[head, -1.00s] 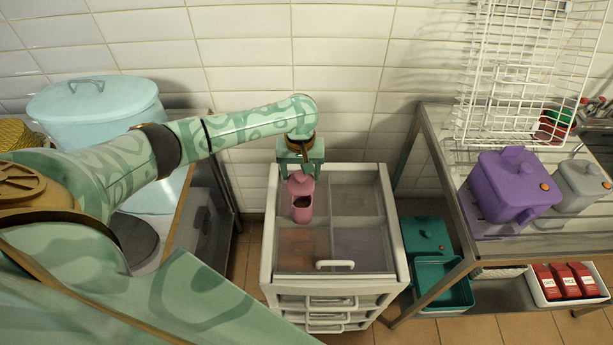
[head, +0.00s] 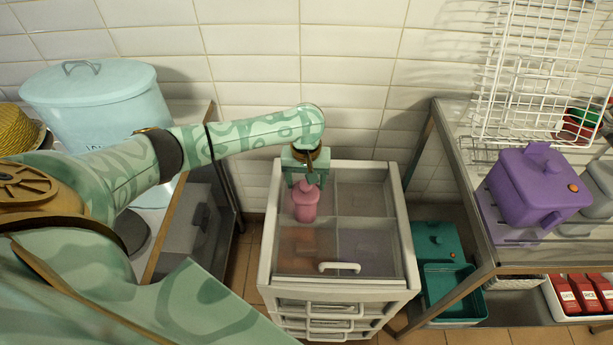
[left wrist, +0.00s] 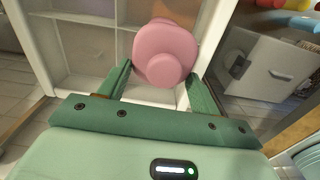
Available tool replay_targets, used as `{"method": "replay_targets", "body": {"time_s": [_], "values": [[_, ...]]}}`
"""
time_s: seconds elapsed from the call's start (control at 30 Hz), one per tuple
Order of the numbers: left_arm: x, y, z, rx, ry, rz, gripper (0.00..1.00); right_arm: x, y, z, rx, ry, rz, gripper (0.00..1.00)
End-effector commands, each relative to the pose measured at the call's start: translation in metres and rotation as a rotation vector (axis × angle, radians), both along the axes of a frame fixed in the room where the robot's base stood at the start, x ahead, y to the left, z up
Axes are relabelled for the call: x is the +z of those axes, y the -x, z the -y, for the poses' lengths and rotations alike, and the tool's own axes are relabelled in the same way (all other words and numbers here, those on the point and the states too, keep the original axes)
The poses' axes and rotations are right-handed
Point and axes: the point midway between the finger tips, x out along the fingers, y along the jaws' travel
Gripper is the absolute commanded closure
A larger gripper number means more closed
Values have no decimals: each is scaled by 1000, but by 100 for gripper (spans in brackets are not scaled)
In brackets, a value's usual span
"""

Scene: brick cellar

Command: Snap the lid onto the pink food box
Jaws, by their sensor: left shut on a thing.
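The pink food box (head: 303,212) stands in the back left compartment of the grey-white drawer unit's divided top. The pink lid (head: 307,188), with a rounded knob, is above it and covers its opening from this angle. I cannot tell whether the lid is pressed fully home. My left gripper (head: 306,181) points down and is shut on the lid. In the left wrist view the lid (left wrist: 163,58) sits between the two green fingers (left wrist: 163,86) and hides most of the box. My right gripper is in neither view.
The drawer unit (head: 400,240) has a raised rim and other compartments with nothing standing tall in them. At right, a metal table (head: 470,215) bears a purple canister (head: 538,188) and a white wire rack (head: 535,80). A pale blue bin (head: 95,105) stands at left.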

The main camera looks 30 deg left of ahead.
Motion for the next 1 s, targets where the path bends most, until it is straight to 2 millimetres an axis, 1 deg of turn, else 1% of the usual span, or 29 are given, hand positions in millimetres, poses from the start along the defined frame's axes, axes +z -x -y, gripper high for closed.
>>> {"method": "replay_targets", "body": {"time_s": [0.6,1.0], "values": [[-2,0,0,0,0,0,58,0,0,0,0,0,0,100],[-1,1,0,0,0,-1,58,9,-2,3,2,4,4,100]]}}
